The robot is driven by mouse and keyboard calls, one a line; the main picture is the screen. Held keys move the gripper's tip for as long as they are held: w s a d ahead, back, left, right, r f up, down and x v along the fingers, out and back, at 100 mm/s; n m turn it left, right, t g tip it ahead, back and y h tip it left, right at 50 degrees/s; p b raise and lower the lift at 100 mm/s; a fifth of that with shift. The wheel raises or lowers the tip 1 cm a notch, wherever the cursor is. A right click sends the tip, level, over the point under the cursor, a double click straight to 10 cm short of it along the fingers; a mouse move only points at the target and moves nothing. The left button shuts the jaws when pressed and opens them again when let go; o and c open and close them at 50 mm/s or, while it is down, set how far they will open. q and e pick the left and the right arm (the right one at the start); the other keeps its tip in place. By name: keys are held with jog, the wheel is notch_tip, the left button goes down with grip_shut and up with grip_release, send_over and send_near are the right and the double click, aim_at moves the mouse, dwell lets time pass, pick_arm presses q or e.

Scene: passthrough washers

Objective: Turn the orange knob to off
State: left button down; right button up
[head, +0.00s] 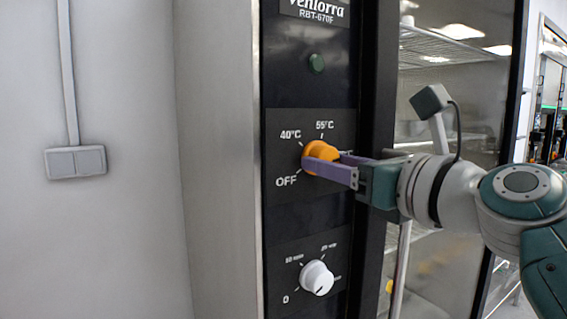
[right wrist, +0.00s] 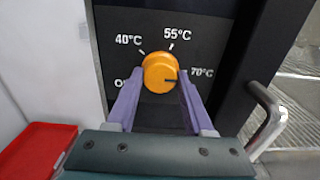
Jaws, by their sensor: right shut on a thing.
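The orange knob (head: 318,151) sits on the black control panel (head: 285,210), with OFF, 40°C and 55°C printed around it. In the right wrist view the knob (right wrist: 158,70) also has a 70°C label to its right, and its dark pointer line points right, toward 70°C. My right gripper (head: 324,162) is shut on the knob. Its two purple fingers lie on either side of the knob in the right wrist view (right wrist: 160,84). The OFF label is partly hidden behind the left finger there. My left gripper is not in view.
A metal handle (right wrist: 268,122) stands out right of the panel. A red tray (right wrist: 38,148) lies at lower left. A glass-fronted cabinet (head: 450,80) is at right.

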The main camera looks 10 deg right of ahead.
jog(key=shift+n, duration=0.3)
grip_shut()
jog(key=m+p, duration=0.2)
jog(key=m, duration=2.8)
jog(key=shift+m+p, duration=0.4)
dwell(0.4)
dwell(0.4)
